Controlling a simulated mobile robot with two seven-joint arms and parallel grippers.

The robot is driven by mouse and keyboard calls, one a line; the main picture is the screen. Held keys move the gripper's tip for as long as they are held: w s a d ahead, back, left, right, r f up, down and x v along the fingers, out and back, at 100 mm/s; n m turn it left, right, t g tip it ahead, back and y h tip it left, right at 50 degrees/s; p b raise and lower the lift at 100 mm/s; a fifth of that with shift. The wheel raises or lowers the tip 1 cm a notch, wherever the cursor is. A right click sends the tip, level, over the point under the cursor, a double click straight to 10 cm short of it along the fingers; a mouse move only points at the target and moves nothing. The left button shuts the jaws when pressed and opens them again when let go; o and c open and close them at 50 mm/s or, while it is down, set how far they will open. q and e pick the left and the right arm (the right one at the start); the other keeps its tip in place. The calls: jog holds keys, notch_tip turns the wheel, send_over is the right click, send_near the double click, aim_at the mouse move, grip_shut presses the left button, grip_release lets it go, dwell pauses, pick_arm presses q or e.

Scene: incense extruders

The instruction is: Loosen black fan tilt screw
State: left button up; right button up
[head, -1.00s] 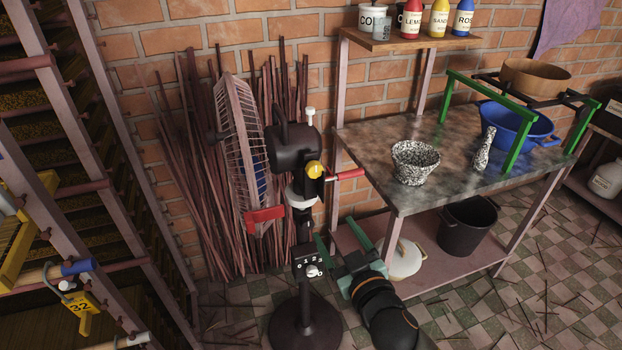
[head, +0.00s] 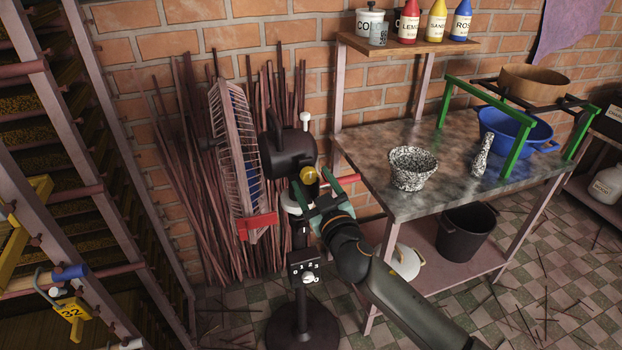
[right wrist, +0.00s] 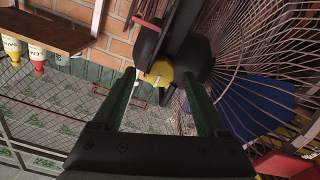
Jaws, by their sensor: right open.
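The black fan (head: 290,153) stands upright on a pole, its cage (head: 236,150) facing left. A round yellow knob (head: 308,175) sits on the side of its tilt joint; it also shows in the right wrist view (right wrist: 159,72). A red-tipped part (right wrist: 147,22) shows above it there. I cannot tell which part is the tilt screw. My right gripper (head: 322,190) is open at the joint, its green fingers spread. In the right wrist view, the yellow knob appears between the fingertips (right wrist: 158,84); contact cannot be told. My left gripper is out of view.
A metal-topped table (head: 385,150) stands close right of the fan, with a speckled pot (head: 413,170) near its edge. A black bucket (head: 465,232) and white lidded pot (head: 405,262) are on its lower shelf. Sticks (head: 185,190) lean behind the fan. A rack (head: 100,170) stands left.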

jog(key=shift+x, duration=0.8)
grip_shut()
